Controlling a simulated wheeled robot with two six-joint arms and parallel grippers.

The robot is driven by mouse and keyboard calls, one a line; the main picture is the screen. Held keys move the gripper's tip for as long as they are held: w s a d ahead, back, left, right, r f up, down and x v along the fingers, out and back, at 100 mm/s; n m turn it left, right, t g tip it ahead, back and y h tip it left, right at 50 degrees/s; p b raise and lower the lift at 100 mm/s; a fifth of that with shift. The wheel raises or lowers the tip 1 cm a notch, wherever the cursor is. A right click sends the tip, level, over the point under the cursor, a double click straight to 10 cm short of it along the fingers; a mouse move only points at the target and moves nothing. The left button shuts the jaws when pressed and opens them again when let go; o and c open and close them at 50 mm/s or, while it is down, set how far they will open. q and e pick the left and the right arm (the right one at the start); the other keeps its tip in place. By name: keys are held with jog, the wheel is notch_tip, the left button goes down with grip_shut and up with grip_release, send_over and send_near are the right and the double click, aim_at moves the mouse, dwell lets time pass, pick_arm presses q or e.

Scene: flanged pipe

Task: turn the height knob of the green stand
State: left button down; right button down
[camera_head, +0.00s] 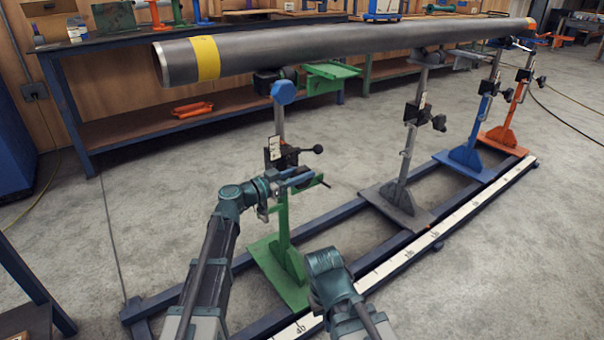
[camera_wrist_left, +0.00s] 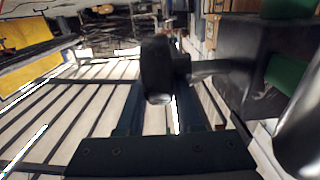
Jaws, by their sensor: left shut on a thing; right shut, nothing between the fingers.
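The green stand (camera_head: 282,215) stands at the near end of the pipe (camera_head: 350,42) in the head view. A black clamp block (camera_head: 285,158) sits on its post, and a black knob (camera_head: 318,149) sticks out to the right. My left gripper (camera_head: 302,181) is at the post, just below the block, and shut. The wrist view shows a black knob (camera_wrist_left: 158,70) on a short shaft just ahead of the gripper, beside a dark block (camera_wrist_left: 250,65). The exact contact is hard to see. My right arm ends low, right of the stand; its fingers are hidden.
Grey (camera_head: 405,160), blue (camera_head: 480,125) and orange (camera_head: 512,105) stands follow along the rail frame (camera_head: 330,210). A white scale strip (camera_head: 400,258) runs along its near side. A workbench (camera_head: 130,42) is behind.

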pick_arm(q)
jog(key=shift+r+p, duration=0.15)
jog(key=shift+p, duration=0.25)
jog(key=g+y+p, duration=0.1)
jog(key=p, duration=0.2)
jog(key=g+y+p, duration=0.1)
jog(key=y+p, duration=0.1)
jog(key=p, duration=0.1)
jog(key=g+y+p, duration=0.1)
jog(key=p, duration=0.3)
jog(key=shift+w+d+y, duration=0.3)
jog(key=shift+d+y, duration=0.05)
jog(key=shift+y, duration=0.05)
jog(key=shift+f+g+y+p, duration=0.25)
jog(key=shift+g+y+p, duration=0.3)
jog(key=shift+p, duration=0.3)
jog(key=c, duration=0.6)
grip_release()
jog(key=shift+o, duration=0.2)
